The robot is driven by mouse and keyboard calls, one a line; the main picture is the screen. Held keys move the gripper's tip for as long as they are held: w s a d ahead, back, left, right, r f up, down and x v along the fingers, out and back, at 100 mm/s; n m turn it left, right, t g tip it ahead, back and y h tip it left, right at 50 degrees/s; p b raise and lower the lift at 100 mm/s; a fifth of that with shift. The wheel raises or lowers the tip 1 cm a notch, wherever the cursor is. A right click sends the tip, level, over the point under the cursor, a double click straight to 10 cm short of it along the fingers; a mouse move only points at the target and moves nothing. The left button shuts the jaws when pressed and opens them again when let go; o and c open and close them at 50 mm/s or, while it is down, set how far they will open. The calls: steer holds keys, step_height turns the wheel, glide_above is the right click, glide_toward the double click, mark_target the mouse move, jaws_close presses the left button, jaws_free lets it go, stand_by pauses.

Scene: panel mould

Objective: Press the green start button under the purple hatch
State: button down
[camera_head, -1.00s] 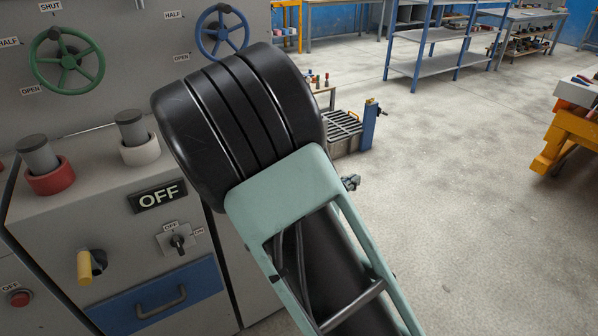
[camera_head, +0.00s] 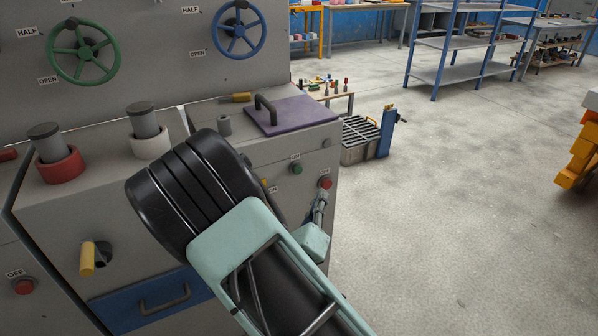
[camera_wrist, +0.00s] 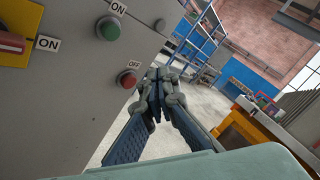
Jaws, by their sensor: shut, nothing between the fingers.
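The purple hatch (camera_head: 292,116) lies flat on top of the right-hand cabinet, with a dark handle on it. The green button (camera_head: 295,168) is on the cabinet's front face below the hatch. It also shows in the wrist view (camera_wrist: 109,28), beside an ON label. A red button (camera_head: 325,182) is to its right; in the wrist view (camera_wrist: 128,79) it lies below the green one. My gripper (camera_head: 321,196) is shut and empty, close to the red button in the picture. In the wrist view its fingertips (camera_wrist: 155,74) appear just right of the red button; contact cannot be told.
A yellow-handled switch (camera_head: 87,258) and a blue drawer (camera_head: 130,308) are on the left cabinet. A green handwheel (camera_head: 84,52) and a blue handwheel (camera_head: 239,29) are on the back panel. Open floor (camera_head: 450,220) lies to the right.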

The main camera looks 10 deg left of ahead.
steer(key=w+a, duration=0.4)
steer(key=w, duration=0.3)
steer(key=shift+a+b, duration=0.35)
steer(key=shift+b, duration=0.05)
steer(key=shift+w+a, duration=0.1)
steer(key=shift+w, duration=0.1)
stand_by(1.0)
steer(key=shift+w+a, duration=0.15)
steer(key=shift+w, duration=0.05)
steer(key=shift+w+a+p, duration=0.25)
steer(key=shift+w+p, duration=0.05)
steer(key=shift+w, duration=0.1)
stand_by(1.0)
steer(key=shift+s, duration=0.1)
steer(key=shift+s+d+p, duration=0.35)
steer(key=shift+s+d, duration=0.1)
steer(key=shift+s, duration=0.2)
steer(key=shift+s+d, duration=0.1)
steer(key=shift+s+d+p, duration=0.4)
steer(key=shift+s+d, duration=0.3)
steer(key=shift+s, duration=0.3)
steer(key=shift+s+d+p, duration=0.35)
steer(key=shift+s+d, duration=0.3)
steer(key=shift+s, duration=0.35)
